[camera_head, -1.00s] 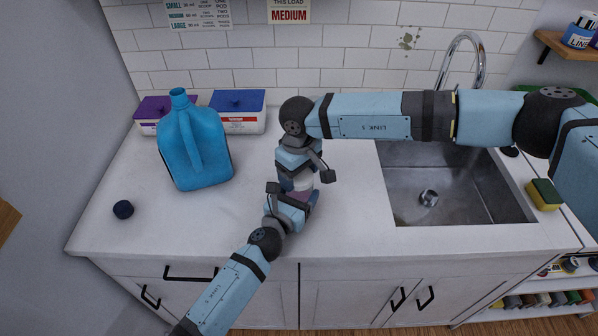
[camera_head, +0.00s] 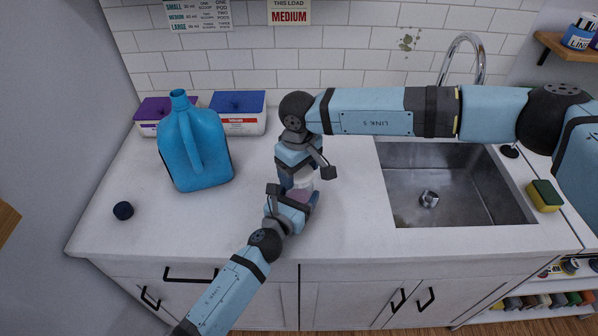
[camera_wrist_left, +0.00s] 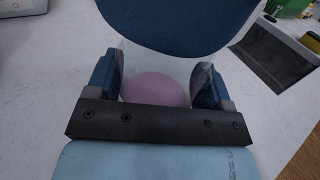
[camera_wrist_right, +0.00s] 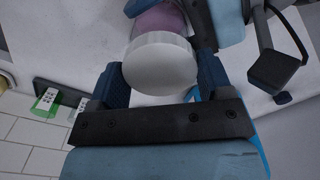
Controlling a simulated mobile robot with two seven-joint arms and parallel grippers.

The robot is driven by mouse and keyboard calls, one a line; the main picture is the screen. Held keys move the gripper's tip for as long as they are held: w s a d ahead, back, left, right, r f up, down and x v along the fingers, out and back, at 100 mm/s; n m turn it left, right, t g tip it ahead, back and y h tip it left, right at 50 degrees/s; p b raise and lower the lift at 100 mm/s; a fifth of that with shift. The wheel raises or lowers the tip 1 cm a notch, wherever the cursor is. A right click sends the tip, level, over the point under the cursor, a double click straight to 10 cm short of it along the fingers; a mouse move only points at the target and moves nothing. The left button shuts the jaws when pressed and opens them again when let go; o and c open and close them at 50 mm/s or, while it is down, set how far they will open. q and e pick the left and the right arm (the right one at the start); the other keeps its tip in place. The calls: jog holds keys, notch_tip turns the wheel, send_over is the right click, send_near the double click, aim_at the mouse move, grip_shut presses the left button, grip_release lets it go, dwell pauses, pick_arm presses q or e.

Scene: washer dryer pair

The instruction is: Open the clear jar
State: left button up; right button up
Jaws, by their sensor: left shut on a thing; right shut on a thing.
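The clear jar (camera_head: 299,196) stands on the counter with purple contents, mostly hidden between my two grippers. In the left wrist view, its clear wall and pinkish-purple contents (camera_wrist_left: 158,88) show between my left fingers. My left gripper (camera_wrist_left: 160,84) is shut on the jar body from the front. My right gripper (camera_wrist_right: 160,78) is above, shut on the round white lid (camera_wrist_right: 160,65), with a finger on each side. The purple contents show just beyond the lid in the right wrist view. I cannot tell whether the lid is seated or loose.
A blue detergent jug (camera_head: 195,150) stands to the left, with a small dark cap (camera_head: 123,210) near it. A purple-lidded tub and a blue-lidded tub (camera_head: 238,118) stand by the wall. The sink (camera_head: 450,185) is to the right, a sponge (camera_head: 545,195) beyond it. The front counter is clear.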

jog(key=shift+r, duration=0.4)
jog(key=shift+r, duration=2)
pick_arm(q)
jog(key=o, duration=1.7)
